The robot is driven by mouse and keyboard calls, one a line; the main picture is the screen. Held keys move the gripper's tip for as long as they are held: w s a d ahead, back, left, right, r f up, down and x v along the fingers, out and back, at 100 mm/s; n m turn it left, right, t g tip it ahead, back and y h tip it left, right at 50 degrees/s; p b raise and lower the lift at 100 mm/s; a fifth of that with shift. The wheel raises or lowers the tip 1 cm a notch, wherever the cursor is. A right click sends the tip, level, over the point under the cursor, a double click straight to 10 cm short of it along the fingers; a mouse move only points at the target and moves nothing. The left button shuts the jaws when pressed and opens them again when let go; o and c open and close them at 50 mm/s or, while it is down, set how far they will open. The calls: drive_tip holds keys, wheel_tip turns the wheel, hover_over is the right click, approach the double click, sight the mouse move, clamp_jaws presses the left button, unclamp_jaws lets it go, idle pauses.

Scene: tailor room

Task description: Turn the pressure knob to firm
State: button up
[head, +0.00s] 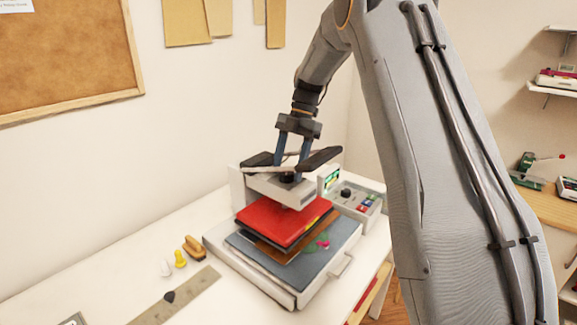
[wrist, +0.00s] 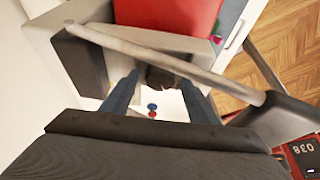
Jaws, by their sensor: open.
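A heat press stands on the white table, with a light grey head (head: 275,187) above a red platen (head: 285,217). A dark round knob (head: 289,178) is on top of the head, partly hidden by my fingers; it also shows in the wrist view (wrist: 163,80). My gripper (head: 290,171) points down over it with its blue fingers apart, one on each side of the knob. In the wrist view my gripper (wrist: 161,88) straddles the knob; I cannot tell whether the fingers touch it. No firm mark is readable.
A lever bar with dark grips (head: 320,158) runs close by my fingers. Yellow and white pieces (head: 180,259) and a ruler (head: 178,298) lie on the table at left.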

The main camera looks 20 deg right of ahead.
drive_tip(key=c, duration=1)
drive_tip(key=shift+c, duration=0.2)
